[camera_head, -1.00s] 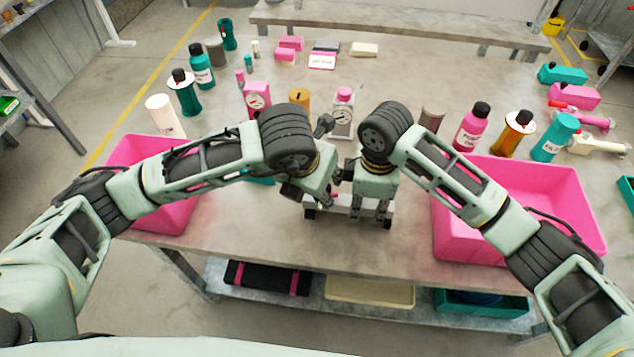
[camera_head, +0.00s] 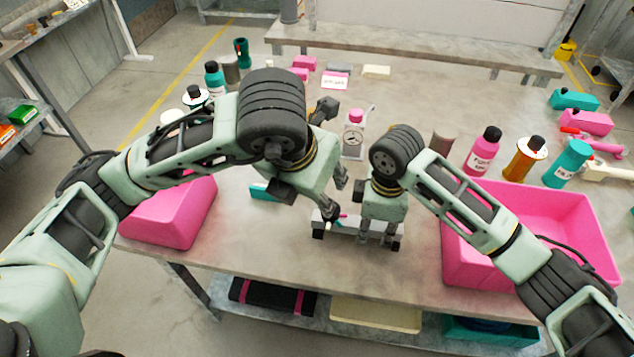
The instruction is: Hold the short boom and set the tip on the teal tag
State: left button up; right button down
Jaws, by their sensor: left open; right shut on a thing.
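A low white-and-grey fixture (camera_head: 360,227) with dark ends stands near the table's front edge. My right gripper (camera_head: 376,234) points down at it, shut on what seems to be the short boom, whose shape is mostly hidden by the fingers. My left gripper (camera_head: 335,208) is open, higher, and just left of the right one, over the fixture's left end. Small red and teal bits show beside its fingertips; I cannot tell which is the tip or the teal tag. A teal piece (camera_head: 264,192) lies partly hidden behind my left arm.
A white gauge device with a pink cap (camera_head: 354,130) stands behind the grippers. Bottles, including a pink one (camera_head: 484,150), stand back right.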

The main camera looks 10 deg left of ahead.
jog(key=c, duration=1.4)
grip_release()
